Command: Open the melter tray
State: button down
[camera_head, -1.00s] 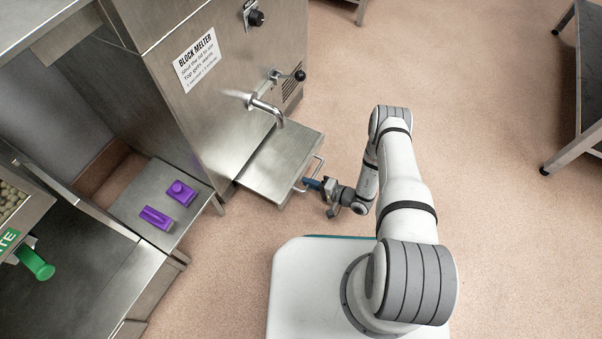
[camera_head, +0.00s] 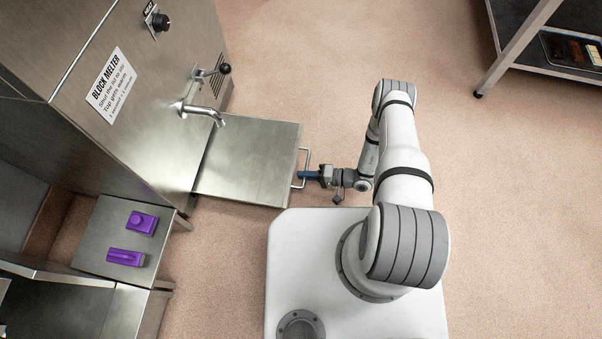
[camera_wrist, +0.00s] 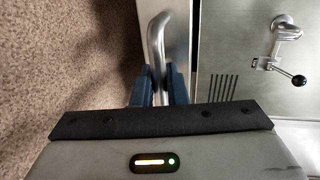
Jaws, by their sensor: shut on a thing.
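The melter tray (camera_head: 246,163) is a flat steel slab that sticks out from the front of the block melter (camera_head: 128,95), below its spout. A bar handle (camera_head: 306,160) stands on the tray's outer end. My gripper (camera_head: 303,175) is at that handle with its blue fingers shut on the bar. In the wrist view the handle (camera_wrist: 155,42) runs down between the two fingers of my gripper (camera_wrist: 159,85), and the tray's front edge (camera_wrist: 177,45) is right beside it.
A spout (camera_head: 205,112) and black-knobbed lever (camera_head: 224,69) overhang the tray. Two purple pieces (camera_head: 140,222) (camera_head: 125,257) lie on a low steel shelf (camera_head: 95,238) at left. A rack (camera_head: 510,55) stands at the upper right. The floor beyond my arm is clear.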

jog(key=shift+w+d, duration=0.1)
jog(key=shift+w, duration=0.3)
jog(key=c, duration=1.5)
grip_release()
jog(key=shift+s, duration=0.15)
jog(key=shift+c, duration=0.2)
jog(key=shift+s, duration=0.1)
jog(key=p+v, duration=0.2)
jog(key=v, duration=0.5)
jog(key=shift+d, duration=0.35)
